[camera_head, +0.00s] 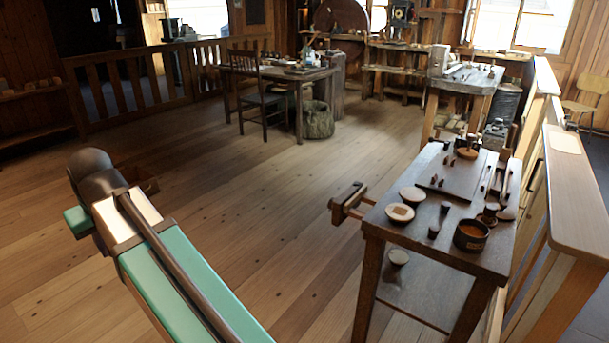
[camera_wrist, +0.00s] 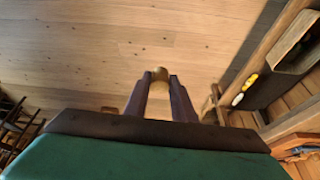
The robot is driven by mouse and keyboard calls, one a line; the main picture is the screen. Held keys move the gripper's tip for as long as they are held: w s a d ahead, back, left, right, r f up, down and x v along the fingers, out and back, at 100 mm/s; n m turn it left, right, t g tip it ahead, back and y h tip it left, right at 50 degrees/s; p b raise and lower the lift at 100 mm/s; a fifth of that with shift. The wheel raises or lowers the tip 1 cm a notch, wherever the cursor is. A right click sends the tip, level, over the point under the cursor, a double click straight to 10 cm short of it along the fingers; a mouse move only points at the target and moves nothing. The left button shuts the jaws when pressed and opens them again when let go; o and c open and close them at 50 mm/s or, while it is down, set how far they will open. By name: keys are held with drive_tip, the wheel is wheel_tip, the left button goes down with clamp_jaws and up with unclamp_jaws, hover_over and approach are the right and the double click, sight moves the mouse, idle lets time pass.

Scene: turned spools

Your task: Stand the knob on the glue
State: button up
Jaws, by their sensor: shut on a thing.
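My gripper (camera_wrist: 161,80) shows in the wrist view, its two dark fingers shut on a small, round, tan knob (camera_wrist: 160,72) at their tips. Bare floor lies behind them there. In the head view my green arm reaches up at the lower left, well apart from the workbench, and the held knob cannot be made out. No glue is plainly identifiable. A dark pot (camera_head: 471,236) with orange-brown contents stands near the front.
The dark workbench (camera_head: 455,212) holds small dark turned pieces, a board (camera_head: 462,176) and tools. A vise (camera_head: 348,200) juts from its left side. A pale-topped partition (camera_head: 578,190) runs along its right. Open plank floor lies between my arm and the bench.

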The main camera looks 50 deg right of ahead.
drive_tip(key=shift+d, duration=0.15)
drive_tip(key=s+d+r+m+g+h+p, duration=0.15)
drive_tip(key=d+m+p, duration=0.4)
drive_tip(key=d, duration=0.85)
drive_tip(key=s+d+m+h+p, duration=0.1)
drive_tip(key=s+d+m+p, duration=0.4)
drive_tip(key=d, duration=0.8)
drive_tip(key=s+d+r+m+g+h+p, duration=0.1)
drive_tip(key=d+m+h+p, duration=0.15)
drive_tip(key=d+p, duration=0.8)
drive_tip(key=s+d+f+m+g+y+p, duration=0.1)
drive_tip(key=s+d+m+g+p, duration=0.4)
drive_tip(key=s+d, duration=2.5)
drive_tip(key=s+m+p, duration=0.2)
drive_tip(key=m+p, duration=0.4)
drive_tip(key=m, duration=0.2)
drive_tip(key=shift+s+y, duration=0.2)
drive_tip(key=shift+y, duration=0.1)
drive_tip(key=shift+a+f, duration=0.1)
drive_tip(key=shift+f, duration=0.2)
